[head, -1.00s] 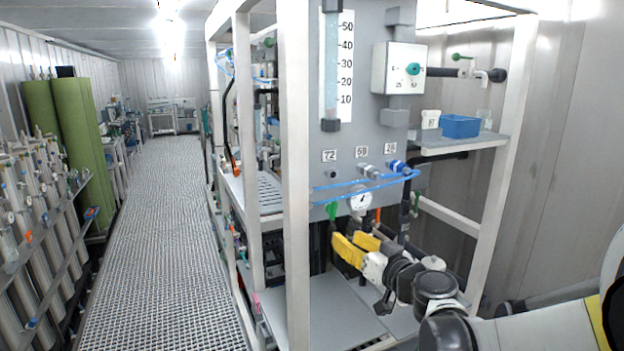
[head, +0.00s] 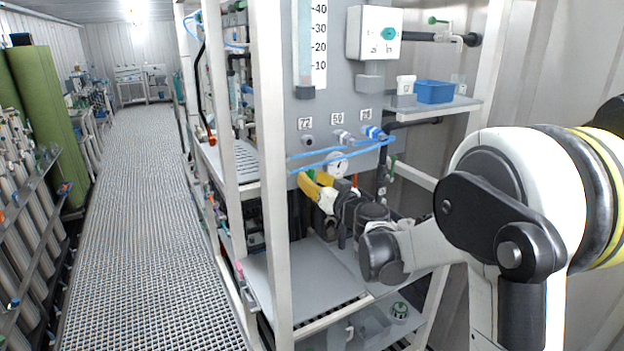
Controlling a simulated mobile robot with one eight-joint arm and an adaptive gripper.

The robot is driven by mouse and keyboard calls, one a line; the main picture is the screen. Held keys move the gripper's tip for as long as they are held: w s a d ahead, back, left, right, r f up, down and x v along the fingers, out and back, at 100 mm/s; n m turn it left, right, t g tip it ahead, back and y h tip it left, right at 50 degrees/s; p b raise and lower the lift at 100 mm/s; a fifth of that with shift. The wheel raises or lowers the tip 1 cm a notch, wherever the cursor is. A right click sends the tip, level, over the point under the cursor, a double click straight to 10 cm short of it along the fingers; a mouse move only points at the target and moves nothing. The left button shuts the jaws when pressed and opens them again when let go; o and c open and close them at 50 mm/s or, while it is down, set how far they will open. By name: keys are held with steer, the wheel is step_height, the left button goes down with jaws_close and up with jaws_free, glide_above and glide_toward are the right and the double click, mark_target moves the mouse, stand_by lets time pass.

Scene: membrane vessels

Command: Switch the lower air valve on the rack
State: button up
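My gripper (head: 311,183) has yellow fingers and reaches to the panel of the rack, just below the blue tubes. A green handle (head: 311,173) shows at the fingertips, mostly hidden by them. I cannot tell whether the fingers touch it, or whether they are open or shut around it. An orange handle or rod (head: 356,180) shows just right of the fingers, below the round gauge (head: 337,163). Which of these is the lower air valve is not clear. A green valve (head: 391,172) sits on the dark pipe farther right.
The white rack post (head: 271,180) stands close left of my gripper. Blue tubes (head: 340,152) cross the panel above it. A shelf (head: 436,106) with a blue bin (head: 434,92) is at the right. The grated walkway (head: 145,220) is clear.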

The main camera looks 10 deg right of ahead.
jaws_close()
steer(key=shift+m, duration=0.3)
steer(key=m+b, duration=0.1)
steer(key=m, duration=0.1)
steer(key=shift+m, duration=0.3)
steer(key=m+b, duration=0.1)
steer(key=m, duration=0.3)
steer(key=shift+d+m, duration=0.1)
steer(key=shift+m, duration=0.2)
steer(key=m+b, duration=0.1)
steer(key=m, duration=0.3)
steer(key=shift+f+m+b, duration=0.1)
steer(key=shift+m+b, duration=0.4)
steer(key=shift+m, duration=1.5)
